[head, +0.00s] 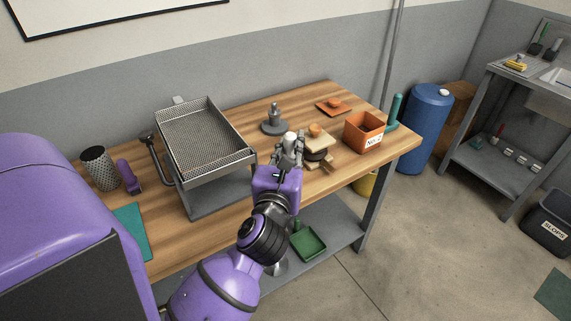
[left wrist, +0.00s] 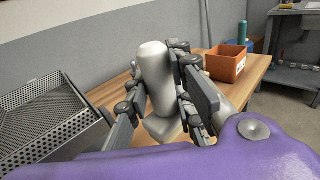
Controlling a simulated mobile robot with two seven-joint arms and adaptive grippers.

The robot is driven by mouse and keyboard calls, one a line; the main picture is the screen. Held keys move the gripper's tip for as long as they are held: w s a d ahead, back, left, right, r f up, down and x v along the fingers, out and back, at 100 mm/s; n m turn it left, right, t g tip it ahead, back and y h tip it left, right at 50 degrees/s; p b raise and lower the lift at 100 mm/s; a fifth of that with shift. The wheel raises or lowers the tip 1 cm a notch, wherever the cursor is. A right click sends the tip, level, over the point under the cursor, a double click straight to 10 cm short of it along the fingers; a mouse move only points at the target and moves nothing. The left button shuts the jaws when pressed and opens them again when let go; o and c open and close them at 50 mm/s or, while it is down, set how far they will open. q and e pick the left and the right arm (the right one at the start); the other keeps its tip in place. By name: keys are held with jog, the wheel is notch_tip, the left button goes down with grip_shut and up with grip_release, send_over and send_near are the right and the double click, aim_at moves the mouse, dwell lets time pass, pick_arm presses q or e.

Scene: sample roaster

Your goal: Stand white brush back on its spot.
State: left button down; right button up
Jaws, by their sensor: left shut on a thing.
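The white brush (left wrist: 155,75) stands nearly upright between the fingers of my left gripper (left wrist: 160,100) in the left wrist view. The gripper is shut on it; the fingers hide part of its sides, and its lower end is hard to make out. In the head view the brush (head: 290,138) shows as a small pale top in my left gripper (head: 287,154), over the front part of the wooden table (head: 248,198). I cannot tell whether the brush touches the table, or which place is its spot. My right gripper is not in view.
A mesh tray (head: 205,135) is left of the gripper. A grey weight-like piece (head: 274,123) stands behind, and a wooden piece with an orange knob (head: 315,131) is close on the right. An orange box (head: 364,131) stands farther right. Bare tabletop shows at the front left.

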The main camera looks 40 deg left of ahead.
aim_at(287, 145)
pick_arm(q)
jog(key=w+a+f+b, duration=0.1)
jog(key=w+a+f, duration=0.1)
jog(key=f, duration=0.1)
jog(key=w+a+f, duration=0.2)
jog(key=f, duration=0.2)
jog(key=w+a+f+b, duration=0.1)
jog(key=w+a+f, duration=0.1)
jog(key=f, duration=0.1)
jog(key=shift+w+f+b, duration=0.1)
jog(key=shift+f+b, duration=0.15)
jog(key=shift+b, duration=0.05)
jog(key=shift+f, duration=0.2)
jog(key=shift+r, duration=0.2)
jog(key=shift+f, duration=0.25)
jog(key=c, duration=1.5)
grip_release()
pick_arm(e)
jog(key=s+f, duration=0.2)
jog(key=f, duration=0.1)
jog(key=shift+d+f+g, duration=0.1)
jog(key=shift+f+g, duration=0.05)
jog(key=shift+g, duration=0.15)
